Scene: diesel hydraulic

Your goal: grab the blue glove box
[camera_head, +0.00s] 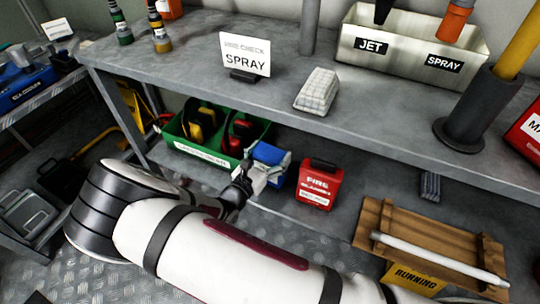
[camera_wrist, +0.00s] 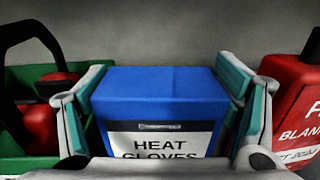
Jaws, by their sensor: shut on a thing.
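The blue glove box (camera_wrist: 160,85) fills the middle of the wrist view, with a white label reading "HEAT GLOVES" on its front. In the head view the blue glove box (camera_head: 270,153) is on the lower shelf, with its lower part partly hidden by my gripper (camera_head: 252,182). In the wrist view my gripper (camera_wrist: 163,80) has one finger on each side of the box and is shut on it. The box looks upright; its underside is hidden.
A green bin (camera_head: 190,152) with ear defenders stands close on the left. A red fire blanket box (camera_head: 318,184) stands close on the right. A wooden crate (camera_head: 375,215) is farther right.

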